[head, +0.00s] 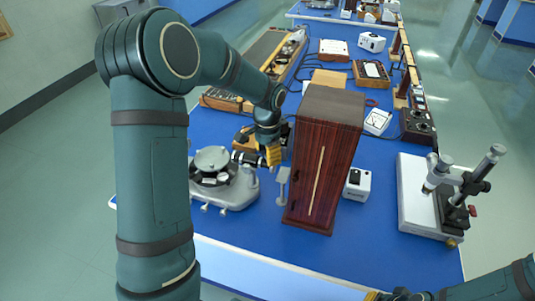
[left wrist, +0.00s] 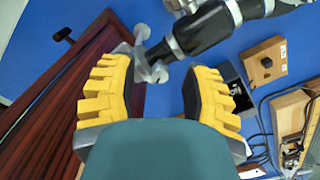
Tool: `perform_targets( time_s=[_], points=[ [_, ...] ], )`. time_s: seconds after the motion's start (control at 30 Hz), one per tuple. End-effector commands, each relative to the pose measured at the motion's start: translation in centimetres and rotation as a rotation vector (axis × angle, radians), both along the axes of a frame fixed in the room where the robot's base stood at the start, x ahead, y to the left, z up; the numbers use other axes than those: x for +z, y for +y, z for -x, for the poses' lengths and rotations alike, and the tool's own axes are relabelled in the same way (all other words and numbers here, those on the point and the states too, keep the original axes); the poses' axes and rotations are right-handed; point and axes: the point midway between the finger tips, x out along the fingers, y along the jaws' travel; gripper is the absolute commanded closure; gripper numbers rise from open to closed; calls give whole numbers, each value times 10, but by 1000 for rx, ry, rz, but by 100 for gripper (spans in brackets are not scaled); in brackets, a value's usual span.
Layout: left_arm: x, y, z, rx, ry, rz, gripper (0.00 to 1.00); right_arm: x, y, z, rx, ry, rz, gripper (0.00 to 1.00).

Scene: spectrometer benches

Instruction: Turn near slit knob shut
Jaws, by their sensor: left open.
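The spectrometer (head: 222,185) is a grey round-tabled instrument at the front left of the blue bench. In the left wrist view its black tube (left wrist: 205,30) ends in a silver slit end with a small round knob (left wrist: 158,72). My left gripper (head: 272,155) is at this tube end, beside the wooden cabinet. In the left wrist view the yellow fingers of my left gripper (left wrist: 163,75) are apart, with the knob between them; contact cannot be told. In the head view the fingers hide the knob.
A tall dark-red wooden cabinet (head: 325,155) stands close right of the left gripper; it also shows in the left wrist view (left wrist: 50,110). A small grey stand (head: 282,185) is at its left side. A white-based microscope stand (head: 415,200) is at the right. Boxes and cables lie behind.

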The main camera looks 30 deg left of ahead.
Motion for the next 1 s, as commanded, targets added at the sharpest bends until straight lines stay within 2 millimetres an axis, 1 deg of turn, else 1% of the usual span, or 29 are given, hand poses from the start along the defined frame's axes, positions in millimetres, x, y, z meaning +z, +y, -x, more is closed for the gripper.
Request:
perform_targets(
  time_s=[0.27,0.3,0.37,0.4,0.43,0.47,0.77,1.0],
  points=[
    [-2,0,0,1,0,0,52,0,0,0,0,0,0,100],
    [-2,0,0,1,0,0,50,0,0,0,0,0,0,100],
    [-2,0,0,1,0,0,71,0,0,0,0,0,0,100],
    [-2,0,0,1,0,0,85,0,0,0,0,0,0,100],
    [-2,0,0,0,0,0,95,0,0,0,0,0,0,100],
    [-2,0,0,0,0,0,100,0,0,0,0,0,0,100],
    [-1,0,0,10,0,0,100,0,0,0,0,0,0,100],
    [-1,0,0,95,0,0,100,1,0,0,0,-1,0,100]
  ],
)
